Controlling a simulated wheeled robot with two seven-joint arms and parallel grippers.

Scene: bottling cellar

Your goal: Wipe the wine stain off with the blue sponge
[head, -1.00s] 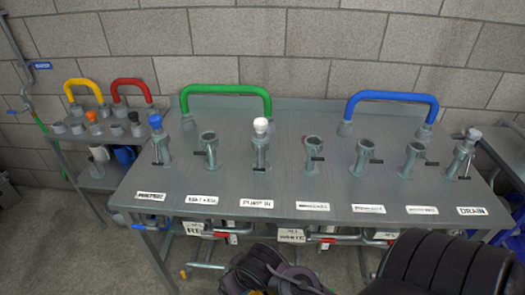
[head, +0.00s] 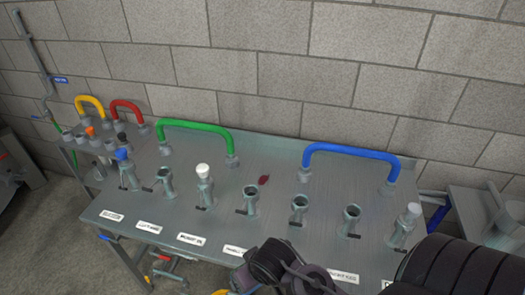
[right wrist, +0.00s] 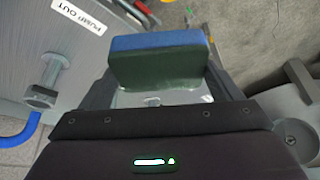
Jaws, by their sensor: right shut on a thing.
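The wine stain (head: 264,180) is a small dark red patch on the grey bench top (head: 285,165), behind the row of upright pipe stubs and between the green and blue pipes. The blue sponge (right wrist: 160,42) has a blue face and a dark green body. My right gripper (right wrist: 160,75) is shut on it, one finger on each side. The sponge is away from the stain, which is not in the right wrist view. In the head view, dark parts of my arm show at the bottom, and the sponge cannot be made out. My left gripper is not in view.
Several upright stubs, such as the white-capped one (head: 204,185), stand along the bench. A green pipe (head: 195,127) and a blue pipe (head: 350,149) arch over its back. A block wall (head: 270,70) rises behind. Bench top around the stain is bare.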

